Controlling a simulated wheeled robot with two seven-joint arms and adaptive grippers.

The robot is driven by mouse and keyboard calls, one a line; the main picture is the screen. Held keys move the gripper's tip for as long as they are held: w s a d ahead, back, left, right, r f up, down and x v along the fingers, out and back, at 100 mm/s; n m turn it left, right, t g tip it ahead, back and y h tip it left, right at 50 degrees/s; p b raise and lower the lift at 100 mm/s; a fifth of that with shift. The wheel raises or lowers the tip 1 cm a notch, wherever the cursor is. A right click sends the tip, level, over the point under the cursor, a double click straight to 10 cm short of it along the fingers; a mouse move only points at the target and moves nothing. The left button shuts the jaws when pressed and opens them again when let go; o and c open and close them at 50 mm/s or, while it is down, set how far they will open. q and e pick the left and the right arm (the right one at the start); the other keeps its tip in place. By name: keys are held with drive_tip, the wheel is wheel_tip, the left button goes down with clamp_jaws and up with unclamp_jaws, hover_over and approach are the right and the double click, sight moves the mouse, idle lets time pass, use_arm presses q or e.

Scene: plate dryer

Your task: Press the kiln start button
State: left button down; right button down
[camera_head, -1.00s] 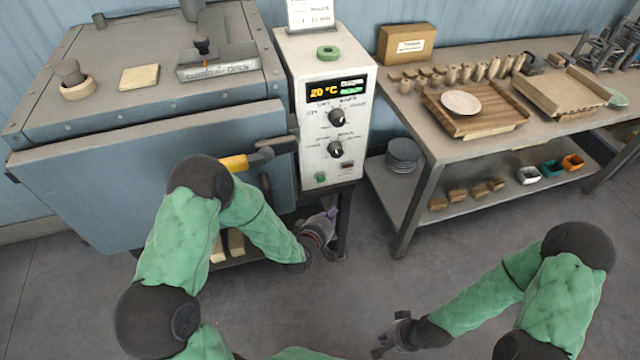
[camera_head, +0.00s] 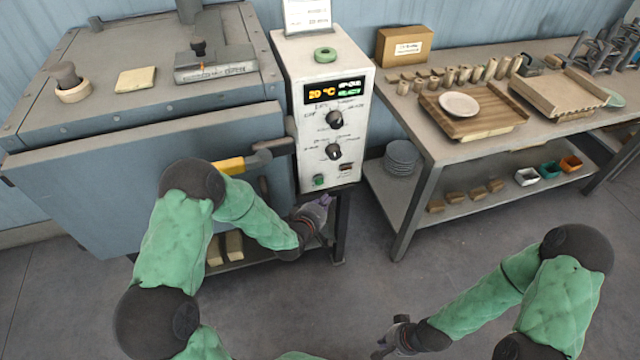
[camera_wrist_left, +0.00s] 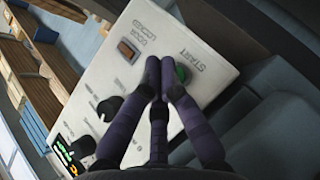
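The green start button (camera_head: 319,180) is at the lower left of the white control panel (camera_head: 317,150) on the kiln's right side. In the left wrist view the button (camera_wrist_left: 181,71), beside the word START, is partly hidden behind a finger. My left gripper (camera_head: 326,199) is just below the button in the head view. In the wrist view its purple fingers (camera_wrist_left: 160,64) are together at the tips and hold nothing. Whether they touch the panel I cannot tell. My right gripper (camera_head: 384,343) is low over the floor, too small to read.
The grey kiln (camera_head: 140,130) has a yellow-banded handle (camera_head: 231,165) close to my left arm. The panel has two black knobs (camera_head: 334,118) and a display reading about 20 °C (camera_head: 334,91). A workbench (camera_head: 440,140) with trays stands right. The floor between is clear.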

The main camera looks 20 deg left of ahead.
sight(319, 181)
use_arm(q)
drive_tip(key=shift+w+a+b, duration=0.25)
drive_tip(key=shift+w+a, duration=0.3)
drive_tip(key=shift+w, duration=0.25)
drive_tip(key=shift+w+a+b, duration=0.25)
drive_tip(key=shift+w+a, duration=0.3)
drive_tip(key=shift+w, duration=0.2)
idle(0.4)
drive_tip(key=shift+w+a, duration=0.2)
drive_tip(key=shift+w, duration=0.1)
